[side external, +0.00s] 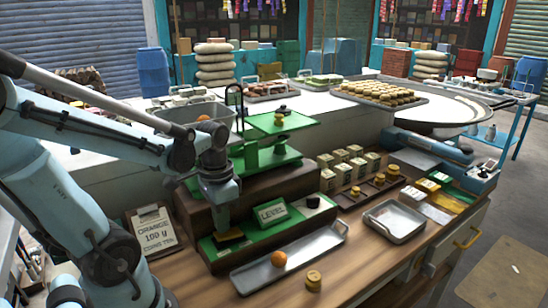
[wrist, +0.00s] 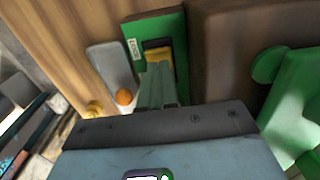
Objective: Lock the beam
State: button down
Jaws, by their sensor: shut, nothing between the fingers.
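The green balance scale (side external: 265,155) stands on the dark stepped block, with a raised green pan (side external: 282,122) holding a small dark piece. Its beam is partly hidden by my arm. On the green board in front is a black and yellow piece (side external: 230,238), possibly the lock; it also shows in the wrist view (wrist: 158,50). My gripper (side external: 226,226) points down just above that piece, shut and empty. Its fingers (wrist: 158,68) overlap the piece's near edge in the wrist view; I cannot tell whether they touch. A green LEVEL sign (side external: 271,213) stands to the right.
A long metal tray (side external: 310,250) with an orange (side external: 279,259) lies in front. Brass weights (side external: 313,280) stand on the wooden counter. Cartons (side external: 345,165) and a bin (side external: 190,112) stand behind.

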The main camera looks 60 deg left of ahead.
jog(key=shift+f, duration=0.7)
dwell(0.3)
jog(key=shift+r, duration=3.55)
jog(key=w+d+t, duration=0.7)
jog(key=d, duration=0.2)
jog(key=shift+w+d+r, duration=0.15)
jog(key=shift+d, duration=0.1)
